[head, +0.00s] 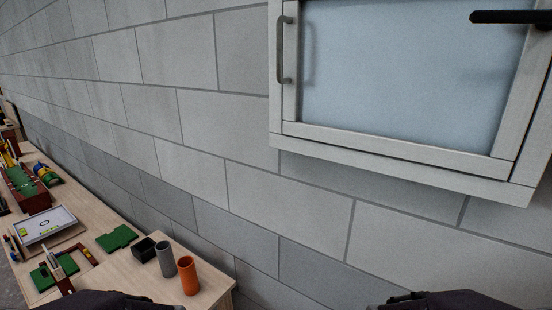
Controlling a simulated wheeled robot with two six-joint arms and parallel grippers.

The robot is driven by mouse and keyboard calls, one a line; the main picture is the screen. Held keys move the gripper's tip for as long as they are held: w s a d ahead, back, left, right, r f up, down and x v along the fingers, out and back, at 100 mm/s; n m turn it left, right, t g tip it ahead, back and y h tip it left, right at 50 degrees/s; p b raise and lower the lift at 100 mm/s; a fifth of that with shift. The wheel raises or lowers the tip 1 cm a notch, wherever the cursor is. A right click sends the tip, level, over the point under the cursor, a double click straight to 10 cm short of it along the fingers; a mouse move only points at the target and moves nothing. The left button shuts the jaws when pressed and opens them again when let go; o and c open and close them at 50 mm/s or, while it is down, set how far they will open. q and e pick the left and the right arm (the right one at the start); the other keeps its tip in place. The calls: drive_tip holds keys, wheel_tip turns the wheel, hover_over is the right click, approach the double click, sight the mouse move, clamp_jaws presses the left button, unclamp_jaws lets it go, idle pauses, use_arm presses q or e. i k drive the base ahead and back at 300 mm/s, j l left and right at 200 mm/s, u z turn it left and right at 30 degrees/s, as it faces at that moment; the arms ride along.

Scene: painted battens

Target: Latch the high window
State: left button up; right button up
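The high window (410,70) is set in the grey block wall at upper right, with a pale frame and a bluish frosted pane. Its top and right side run out of the picture. The inner sash looks seated in the frame, but I cannot tell whether it is fully closed. A grey vertical pull handle (281,50) is on the left side. A dark horizontal lever (510,17) crosses the upper right corner and is cut off by the picture edge. Dark parts of my arms show along the bottom edge; neither gripper is visible.
A wooden bench (210,283) runs along the wall at lower left. The wall below the window is clear.

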sight(543, 19)
drive_tip(key=k+z, duration=0.1)
drive_tip(key=z, duration=0.3)
drive_tip(key=l+z, duration=0.15)
drive_tip(key=z, duration=0.2)
drive_tip(key=k+l+z, duration=0.1)
drive_tip(key=z, duration=0.3)
